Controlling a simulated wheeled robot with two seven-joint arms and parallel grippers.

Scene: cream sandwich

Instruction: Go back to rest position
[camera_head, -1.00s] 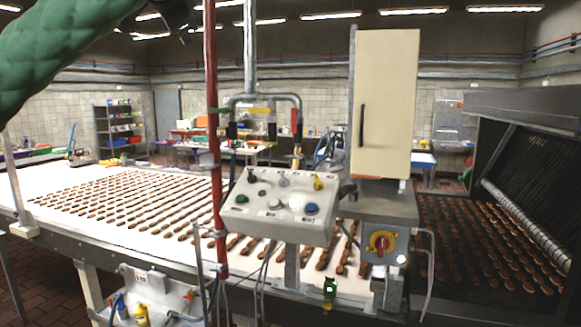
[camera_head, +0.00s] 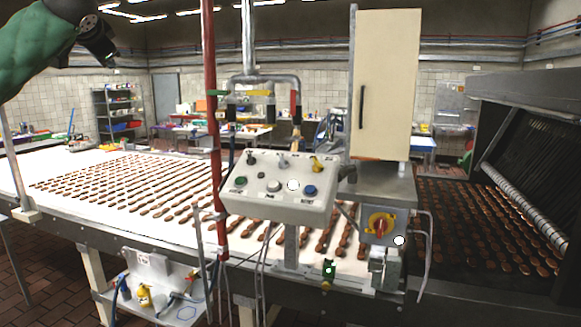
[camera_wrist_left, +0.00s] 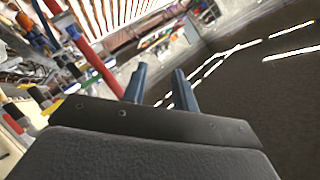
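My left arm with its green padded sleeve comes in at the upper left of the head view. My left gripper (camera_head: 108,52) hangs in the air there, high above the conveyor belt (camera_head: 60,168). In the left wrist view, the two blue fingers of my left gripper (camera_wrist_left: 158,72) stand apart with nothing between them. My right gripper does not show in either view.
A control panel (camera_head: 245,205) with buttons stands in front of the belt beside a red pole (camera_head: 214,120). A cream cabinet (camera_head: 385,85) rises to its right. Rows of brown biscuits (camera_head: 130,180) lie on the belt. A dark machine (camera_head: 520,95) is at the right.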

